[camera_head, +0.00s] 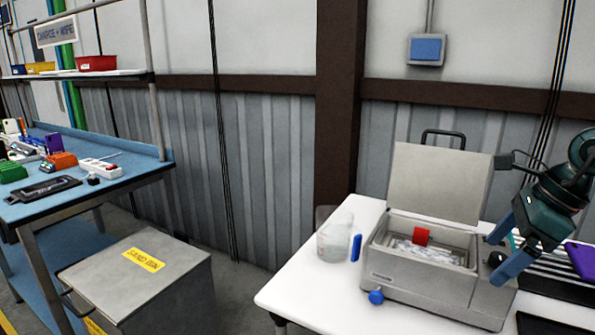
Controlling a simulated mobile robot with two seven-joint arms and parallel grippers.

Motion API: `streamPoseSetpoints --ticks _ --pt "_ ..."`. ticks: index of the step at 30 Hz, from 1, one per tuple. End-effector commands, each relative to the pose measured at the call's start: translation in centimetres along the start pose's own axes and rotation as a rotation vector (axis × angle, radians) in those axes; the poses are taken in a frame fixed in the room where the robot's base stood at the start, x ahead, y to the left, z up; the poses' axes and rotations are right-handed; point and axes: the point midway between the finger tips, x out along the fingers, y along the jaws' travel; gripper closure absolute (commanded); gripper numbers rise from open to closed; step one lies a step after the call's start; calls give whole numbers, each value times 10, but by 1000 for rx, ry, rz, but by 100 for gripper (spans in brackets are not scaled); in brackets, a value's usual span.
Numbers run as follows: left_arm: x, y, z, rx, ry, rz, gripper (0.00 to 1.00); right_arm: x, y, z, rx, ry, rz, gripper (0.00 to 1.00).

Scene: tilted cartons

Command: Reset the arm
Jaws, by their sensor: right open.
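My right gripper (506,246) comes in at the right edge. Its blue fingers are apart, and I see nothing held between them. It is in front of the right side of a grey box-like machine (420,287), whose lid (440,183) stands open. A red piece (421,236) shows inside the machine's basin, among whitish contents I cannot make out. From this view I cannot tell whether the gripper touches the machine. My left gripper is not in view.
The machine stands on a white table (300,290), with a clear container (334,238) and a blue object (355,247) to its left. A purple item (580,260) lies at far right. A grey sand bin (150,280) and a blue workbench (100,190) stand left. The table's front left is clear.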

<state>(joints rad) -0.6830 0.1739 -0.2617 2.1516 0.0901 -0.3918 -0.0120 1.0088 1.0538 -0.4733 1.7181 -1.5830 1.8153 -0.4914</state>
Motion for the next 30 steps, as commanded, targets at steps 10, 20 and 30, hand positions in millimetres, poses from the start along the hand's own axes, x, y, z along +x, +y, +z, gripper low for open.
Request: streamPoseSetpoints --ticks 10,20,30 --pt "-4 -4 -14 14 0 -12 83 86 82 88 105 -427 397 8" --pt "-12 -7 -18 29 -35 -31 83 110 152 160 934 -1042 1045 8" --pt "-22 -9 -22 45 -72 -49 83 219 158 55 2559 -1169 1286 8"
